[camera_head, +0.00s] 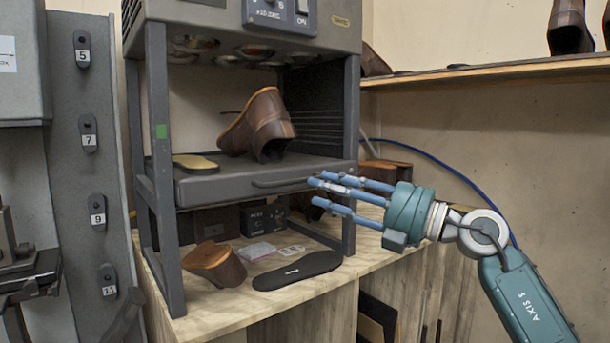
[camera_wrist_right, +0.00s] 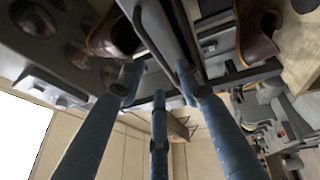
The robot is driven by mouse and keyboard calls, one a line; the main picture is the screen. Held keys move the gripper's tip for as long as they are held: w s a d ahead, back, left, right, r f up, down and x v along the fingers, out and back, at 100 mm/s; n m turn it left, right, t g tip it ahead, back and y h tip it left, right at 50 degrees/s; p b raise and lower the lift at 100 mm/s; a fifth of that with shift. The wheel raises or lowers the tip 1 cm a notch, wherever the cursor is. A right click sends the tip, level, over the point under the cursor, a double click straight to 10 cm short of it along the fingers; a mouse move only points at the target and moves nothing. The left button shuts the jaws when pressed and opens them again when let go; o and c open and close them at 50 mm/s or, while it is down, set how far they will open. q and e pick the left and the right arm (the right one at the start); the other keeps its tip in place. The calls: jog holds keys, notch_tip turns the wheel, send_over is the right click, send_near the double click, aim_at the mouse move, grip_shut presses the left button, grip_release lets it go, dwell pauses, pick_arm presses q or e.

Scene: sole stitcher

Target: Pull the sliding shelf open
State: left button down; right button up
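The sliding shelf (camera_head: 222,188) is a dark grey tray with a bar handle (camera_head: 278,183) on its front, set in a grey metal frame. It appears pushed in, level with the front posts. My right gripper (camera_head: 315,190) has blue fingers spread apart, with the tips just right of the handle, near the front right post. In the right wrist view the fingers (camera_wrist_right: 157,82) are apart, and the shelf's grey front edge (camera_wrist_right: 158,28) runs by their tips. I cannot tell whether they touch it. No grasp on the handle shows. My left gripper is out of view.
A heater unit hangs above. A blue cable (camera_head: 440,160) runs along the wall behind my arm.

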aim_at(299, 180)
jog(key=shift+p+x, duration=0.7)
jog(key=shift+x, duration=2.05)
grip_shut()
